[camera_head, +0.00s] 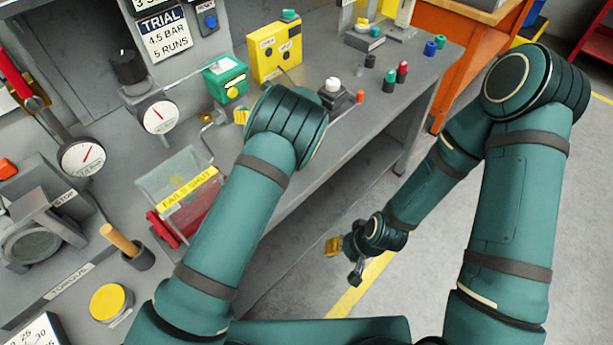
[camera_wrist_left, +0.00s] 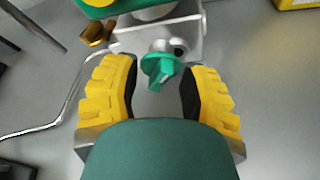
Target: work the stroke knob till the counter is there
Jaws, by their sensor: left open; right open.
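In the left wrist view a green stroke knob (camera_wrist_left: 160,68) with a raised bar sits on a silver bracket (camera_wrist_left: 185,42). My left gripper (camera_wrist_left: 160,90) is open, one yellow finger on each side of the knob, with visible gaps. In the head view only a yellow part of my left gripper (camera_head: 241,116) shows beside my forearm, below a green box (camera_head: 225,78) with a yellow round face; the knob is not distinguishable there. I cannot make out a readable counter. My right gripper (camera_head: 344,261) is open and empty, low over the floor beside the bench.
A yellow box (camera_head: 275,52) stands behind the green box. A black base with a white knob (camera_head: 333,86) is right of my left arm. A gauge (camera_head: 158,115), a clear guard (camera_head: 178,172) and a brass fitting (camera_wrist_left: 97,30) are near.

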